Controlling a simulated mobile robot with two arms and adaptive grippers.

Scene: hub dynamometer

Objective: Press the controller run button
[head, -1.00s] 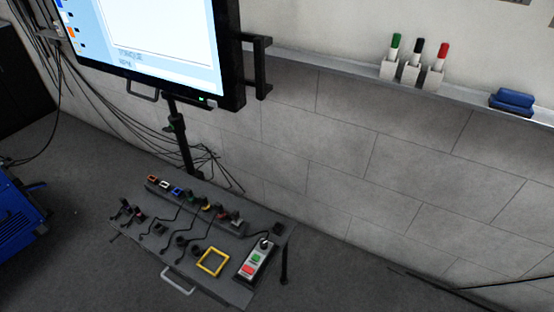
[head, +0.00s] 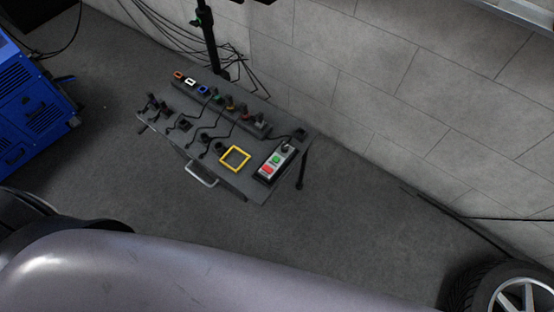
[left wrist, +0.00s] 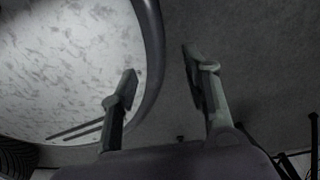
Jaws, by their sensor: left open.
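The controller (head: 277,161) is a small box with a green button (head: 276,159), a red button (head: 267,169) and a dark knob at its upper end. It lies on the right end of a dark panel table (head: 232,178), beside a yellow square frame (head: 235,158). In the left wrist view my left gripper (left wrist: 160,65) is open, its two fingers apart with nothing between them. The controller cannot be made out in that view. Neither gripper shows in the head view.
A car (head: 200,270) fills the bottom of the head view, with a wheel (head: 518,292) at lower right. A blue machine (head: 35,105) stands at left. A block wall (head: 400,90) runs behind the table. Grey floor is clear between car and table.

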